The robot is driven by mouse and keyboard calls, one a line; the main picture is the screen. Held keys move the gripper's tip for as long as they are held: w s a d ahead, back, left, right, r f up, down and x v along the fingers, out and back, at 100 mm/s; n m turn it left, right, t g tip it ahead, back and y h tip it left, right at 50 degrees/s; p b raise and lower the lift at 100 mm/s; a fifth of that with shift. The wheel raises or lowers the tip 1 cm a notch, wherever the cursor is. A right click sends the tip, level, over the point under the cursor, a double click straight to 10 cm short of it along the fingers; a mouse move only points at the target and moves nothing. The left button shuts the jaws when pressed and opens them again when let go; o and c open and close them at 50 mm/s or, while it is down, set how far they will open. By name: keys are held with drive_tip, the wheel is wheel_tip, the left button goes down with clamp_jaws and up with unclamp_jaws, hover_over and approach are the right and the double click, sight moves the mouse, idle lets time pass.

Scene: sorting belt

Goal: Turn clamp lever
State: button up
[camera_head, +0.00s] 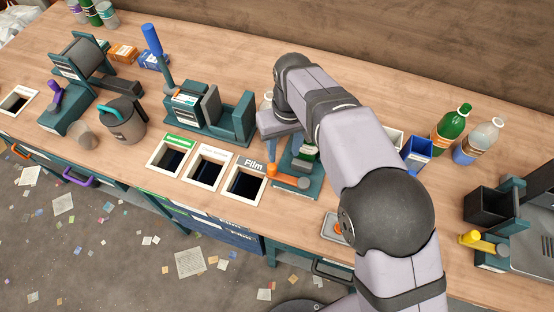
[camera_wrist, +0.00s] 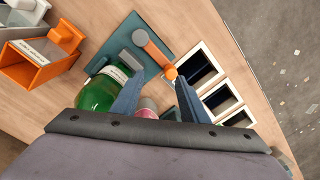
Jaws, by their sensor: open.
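The clamp lever (camera_head: 287,178) is an orange bar with a rounded knob, lying nearly flat over the front of a teal clamp base (camera_head: 303,192). It also shows in the wrist view (camera_wrist: 154,52), its grey pivot at the upper left and its knob at the lower right. My gripper (camera_wrist: 158,80) is open, its two blue-grey fingers spread apart, with the knob end just beyond and between the tips. In the head view a finger (camera_head: 271,150) hangs just above the knob; contact cannot be told. A green bottle (camera_wrist: 97,92) lies at the clamp, partly hidden by my gripper.
Several white-framed bin openings, including one labelled Film (camera_head: 246,184), lie left of the clamp. A teal press (camera_head: 210,112) with a blue handle stands behind them. A blue box (camera_head: 417,153) and bottles (camera_head: 452,130) stand right of my arm. An orange box (camera_wrist: 40,62) is near the clamp.

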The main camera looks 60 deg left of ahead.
sight(272, 166)
drive_tip(key=s+f, duration=0.1)
drive_tip(key=s+a+f+n, duration=0.1)
drive_tip(key=shift+s+a+f+t, duration=0.1)
drive_tip(key=shift+s+a+t, duration=0.2)
drive_tip(key=shift+s, duration=0.1)
drive_tip(key=shift+f+p, duration=1.15)
drive_tip(key=shift+f, duration=2.45)
clamp_jaws()
